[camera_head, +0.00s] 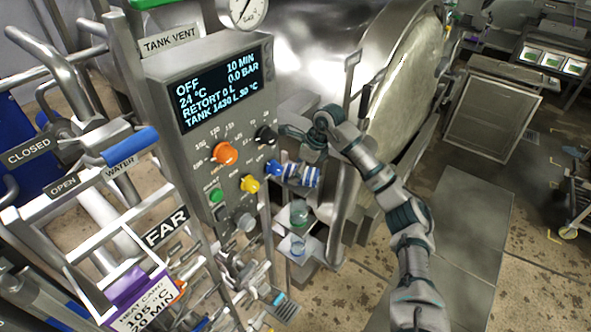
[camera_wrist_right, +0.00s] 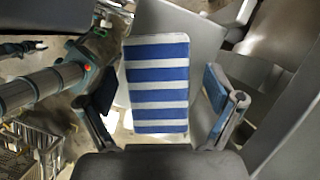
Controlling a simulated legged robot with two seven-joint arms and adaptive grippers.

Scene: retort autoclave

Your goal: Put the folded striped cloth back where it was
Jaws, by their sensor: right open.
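The folded striped cloth (camera_head: 303,175), blue and white, is beside the control panel's lower right edge in the head view. In the right wrist view, the cloth (camera_wrist_right: 158,85) lies between the two fingers of my right gripper (camera_wrist_right: 160,100). The fingers are spread, with a visible gap on each side of the cloth. In the head view my right gripper (camera_head: 303,143) is just above and beside the cloth, and its far finger is partly hidden. What supports the cloth is hard to make out. I cannot see my left gripper in the head view.
The control panel (camera_head: 205,75), with orange (camera_head: 224,152), yellow (camera_head: 249,184) and other knobs, stands close left of the cloth. Two small containers (camera_head: 298,212) sit below it. The large round retort door (camera_head: 405,90) is behind my right arm.

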